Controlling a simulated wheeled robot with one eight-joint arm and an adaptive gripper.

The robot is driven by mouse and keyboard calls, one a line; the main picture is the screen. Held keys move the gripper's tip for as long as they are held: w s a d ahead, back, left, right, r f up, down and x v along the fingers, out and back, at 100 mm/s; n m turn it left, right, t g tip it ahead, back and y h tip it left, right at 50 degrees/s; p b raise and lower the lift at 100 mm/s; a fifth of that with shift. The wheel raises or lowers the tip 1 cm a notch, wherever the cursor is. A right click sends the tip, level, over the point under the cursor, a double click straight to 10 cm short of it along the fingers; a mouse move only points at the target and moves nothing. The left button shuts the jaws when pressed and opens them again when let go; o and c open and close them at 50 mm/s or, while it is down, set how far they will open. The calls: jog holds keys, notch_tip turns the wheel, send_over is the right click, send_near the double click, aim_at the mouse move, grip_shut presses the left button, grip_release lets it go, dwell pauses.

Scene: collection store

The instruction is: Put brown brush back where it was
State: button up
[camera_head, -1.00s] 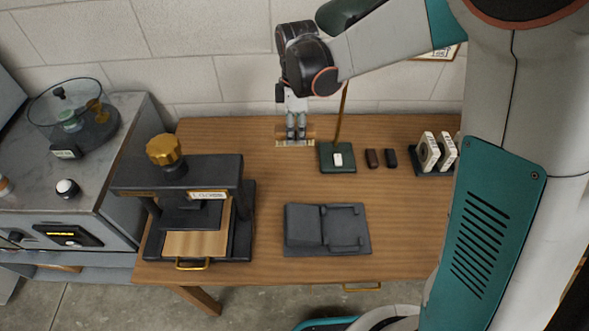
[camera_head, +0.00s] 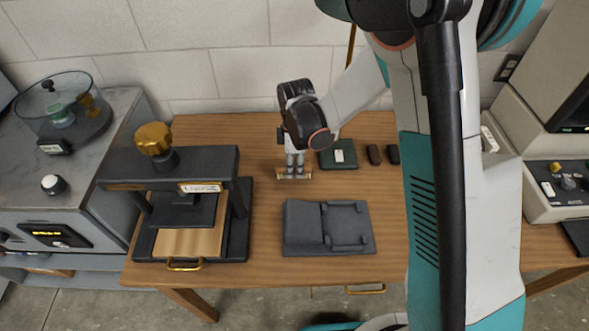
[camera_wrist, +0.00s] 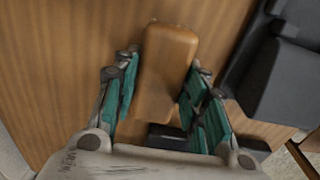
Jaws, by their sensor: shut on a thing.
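My gripper (camera_head: 294,168) points down over the wooden table, behind the dark grey two-part tray. It is shut on the brown brush (camera_head: 308,175), whose ends show on either side of the fingers in the head view. In the wrist view, the brush (camera_wrist: 168,62) is a rounded brown block lying between the teal finger pads of my gripper (camera_wrist: 163,68). The brush is close to the table top; I cannot tell whether it touches. Its bristles are not clear in either current view.
The dark grey tray (camera_head: 300,230) lies just in front, also at right in the wrist view (camera_wrist: 282,75). A black press (camera_head: 125,168) with a gold knob stands left. A green lamp base (camera_head: 328,160) and dark small blocks (camera_head: 374,154) are right. Table behind the gripper is clear.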

aim_at(295, 163)
notch_tip(295, 163, down, 2)
jog(key=shift+f+b, duration=0.2)
jog(key=shift+b, duration=0.1)
jog(key=o, duration=1.4)
jog(key=shift+r, duration=0.1)
notch_tip(295, 163, up, 12)
jog(key=p, duration=0.4)
jog(key=shift+s, duration=0.1)
